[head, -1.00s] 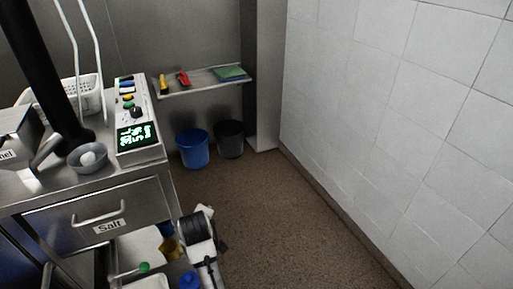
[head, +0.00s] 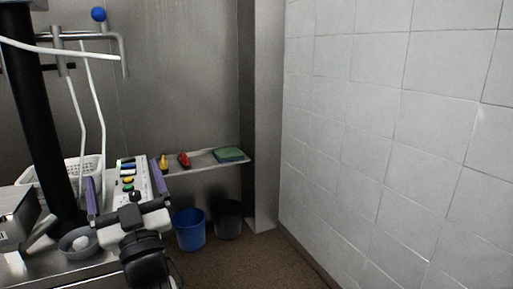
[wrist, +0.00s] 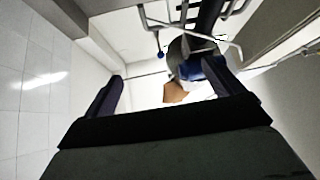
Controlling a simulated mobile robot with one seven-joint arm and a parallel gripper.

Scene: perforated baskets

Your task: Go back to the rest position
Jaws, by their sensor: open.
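My gripper (head: 126,198) is at the lower left in the head view, raised in front of the control box on the steel counter. Its two dark purple fingers stand apart and point up, with nothing between them. In the wrist view the gripper (wrist: 165,95) is also open and empty. That view looks up toward the ceiling, where hanging fixtures and a brown piece show between the fingers. The gripper hides the lower part of the control box.
A wall shelf (head: 205,168) stands above a blue bin (head: 189,236) and a black bin (head: 228,222). The tiled wall (head: 390,130) bounds the right; floor before it is clear.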

